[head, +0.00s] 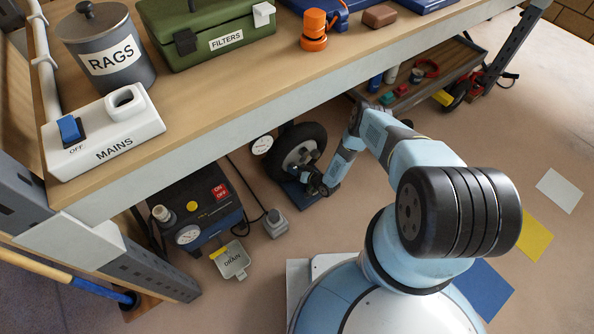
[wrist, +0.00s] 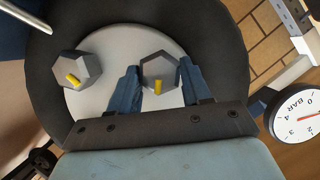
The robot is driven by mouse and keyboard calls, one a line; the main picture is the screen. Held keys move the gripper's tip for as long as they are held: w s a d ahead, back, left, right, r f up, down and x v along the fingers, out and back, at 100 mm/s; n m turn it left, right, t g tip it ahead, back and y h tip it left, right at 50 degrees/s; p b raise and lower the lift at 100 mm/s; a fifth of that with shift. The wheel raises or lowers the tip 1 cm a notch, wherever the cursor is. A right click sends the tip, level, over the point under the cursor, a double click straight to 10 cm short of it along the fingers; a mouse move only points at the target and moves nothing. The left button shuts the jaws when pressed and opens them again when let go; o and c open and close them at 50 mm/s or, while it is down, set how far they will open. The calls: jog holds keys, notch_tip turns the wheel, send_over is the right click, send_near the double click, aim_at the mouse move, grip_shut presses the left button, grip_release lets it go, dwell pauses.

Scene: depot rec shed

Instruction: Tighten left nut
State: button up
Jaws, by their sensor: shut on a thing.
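A black-tyred wheel (head: 293,141) stands upright under the bench, with my gripper (head: 313,180) at its face. In the wrist view its pale hub (wrist: 105,40) carries two grey hex nuts, each with a yellow mark. My gripper (wrist: 158,68) is shut on one nut (wrist: 158,68), a blue finger on each side. This nut is on the side of the pressure gauge (wrist: 297,115), which is left of the wheel in the head view (head: 262,145). The other nut (wrist: 82,65) stands free at the picture's left.
The bench (head: 230,112) overhangs the wheel. A dark compressor (head: 198,208) with a cable stands left on the floor, near a drain tray (head: 232,262). A low trolley (head: 430,82) with several items is at the back right.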

jog(key=shift+w+d+r+m+y, duration=0.1)
jog(key=shift+w+d+m+y, duration=0.15)
jog(key=shift+w+m+y, duration=0.35)
jog(key=shift+s+d, duration=0.1)
jog(key=shift+s, duration=0.1)
jog(key=o, duration=0.8)
jog(key=shift+o, duration=1.3)
jog(key=shift+s, duration=0.15)
jog(key=shift+a, duration=0.2)
jog(key=shift+s, duration=0.1)
jog(key=v, duration=1.3)
jog(key=shift+s+d, duration=0.2)
jog(key=shift+d, duration=0.1)
